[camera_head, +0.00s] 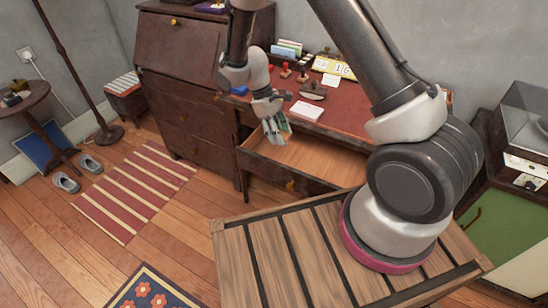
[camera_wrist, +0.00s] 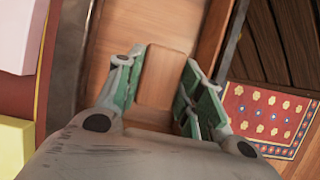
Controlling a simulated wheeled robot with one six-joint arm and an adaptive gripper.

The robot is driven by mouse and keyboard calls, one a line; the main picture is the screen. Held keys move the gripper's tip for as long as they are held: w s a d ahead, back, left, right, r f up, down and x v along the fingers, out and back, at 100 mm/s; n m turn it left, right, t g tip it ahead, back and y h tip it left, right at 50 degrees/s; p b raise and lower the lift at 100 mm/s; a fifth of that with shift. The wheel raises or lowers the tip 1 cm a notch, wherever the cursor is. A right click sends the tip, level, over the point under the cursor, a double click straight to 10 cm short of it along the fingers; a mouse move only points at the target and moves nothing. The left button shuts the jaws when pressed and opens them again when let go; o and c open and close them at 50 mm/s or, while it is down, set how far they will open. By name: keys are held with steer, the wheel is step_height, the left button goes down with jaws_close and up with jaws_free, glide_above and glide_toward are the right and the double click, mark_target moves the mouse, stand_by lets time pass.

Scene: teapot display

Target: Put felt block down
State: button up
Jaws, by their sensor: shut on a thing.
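The felt block (camera_wrist: 166,76) is a brownish, rectangular piece between the two green-padded fingers of my gripper (camera_wrist: 158,88) in the wrist view. My gripper is shut on it. In the head view my gripper (camera_head: 277,128) points down over the open drawer (camera_head: 318,152) of the desk, near its left end. The block cannot be made out there. The wooden drawer floor also shows behind the block in the wrist view. I cannot tell whether the block touches the floor.
The red desk top (camera_head: 345,105) behind the drawer carries white paper (camera_head: 306,110), stamps (camera_head: 302,70), a dark rocker blotter (camera_head: 313,90) and a yellow calendar (camera_head: 334,68). A slatted wooden surface (camera_head: 265,255) is in front. A striped rug (camera_head: 130,190) lies left on the open floor.

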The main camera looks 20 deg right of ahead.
mark_target(282, 160)
step_height(282, 160, down, 9)
steer(key=shift+r, duration=0.1)
stand_by(0.3)
steer(key=shift+f, duration=0.25)
steer(key=o, duration=0.9)
steer(key=shift+f, duration=0.15)
